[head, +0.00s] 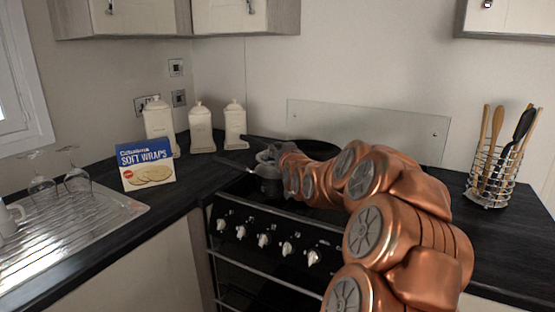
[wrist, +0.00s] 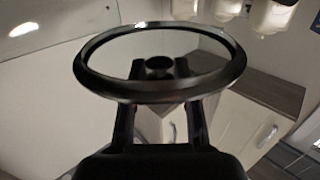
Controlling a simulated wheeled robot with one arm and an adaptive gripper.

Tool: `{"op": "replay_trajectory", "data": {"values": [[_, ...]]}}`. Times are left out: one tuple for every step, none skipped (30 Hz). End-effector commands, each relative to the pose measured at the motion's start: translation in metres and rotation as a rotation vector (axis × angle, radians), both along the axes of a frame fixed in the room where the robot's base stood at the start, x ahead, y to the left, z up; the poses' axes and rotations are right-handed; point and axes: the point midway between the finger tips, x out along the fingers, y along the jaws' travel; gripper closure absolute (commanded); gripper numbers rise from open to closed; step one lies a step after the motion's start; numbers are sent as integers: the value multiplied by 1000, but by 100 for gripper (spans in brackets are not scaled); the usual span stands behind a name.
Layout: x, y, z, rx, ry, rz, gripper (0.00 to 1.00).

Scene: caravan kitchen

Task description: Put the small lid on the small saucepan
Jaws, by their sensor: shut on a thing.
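The small lid (wrist: 92,80) fills the middle of the wrist view. It is a glass disc with a dark rim and a dark knob (wrist: 158,66). My gripper (wrist: 158,122) is shut on it; the exact contact is hard to see. In the head view my gripper (head: 268,156) is at the hob's left side, over or beside a small grey pot, which looks like the small saucepan (head: 268,184). A dark handle (head: 232,164) points left from there. The gripper and arm hide part of the pot, and I cannot tell whether lid and pot touch.
A dark frying pan (head: 318,148) sits at the back of the hob. Canisters (head: 200,130) and a soft wraps box (head: 146,166) stand to the left. A utensil rack (head: 494,175) stands on the right worktop. Glasses (head: 76,180) stand on the drainer at far left.

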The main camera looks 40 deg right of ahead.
Motion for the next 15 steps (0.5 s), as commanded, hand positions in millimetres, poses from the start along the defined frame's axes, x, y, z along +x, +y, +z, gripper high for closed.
{"op": "replay_trajectory", "data": {"values": [[2, 0, 0, 0, -1, 1, 100], [3, 0, 0, -1, -1, 0, 100], [5, 1, 0, 0, -1, 1, 100], [6, 1, 0, 0, -1, 1, 100], [8, 1, 0, 0, -1, 1, 100], [11, 1, 0, -1, 0, 2, 100], [13, 2, -1, -1, 0, 2, 100], [12, 1, -6, 1, 1, 1, 100], [11, 1, -11, 0, -1, 0, 100], [11, 0, -15, 0, -2, 0, 100], [11, 0, -18, -1, -3, -1, 100], [11, 0, -25, 0, -1, 0, 100], [11, 1, -28, 1, -1, 0, 100], [11, 1, -32, 1, 0, 0, 100], [11, 1, -35, 1, 0, 0, 100]]}}
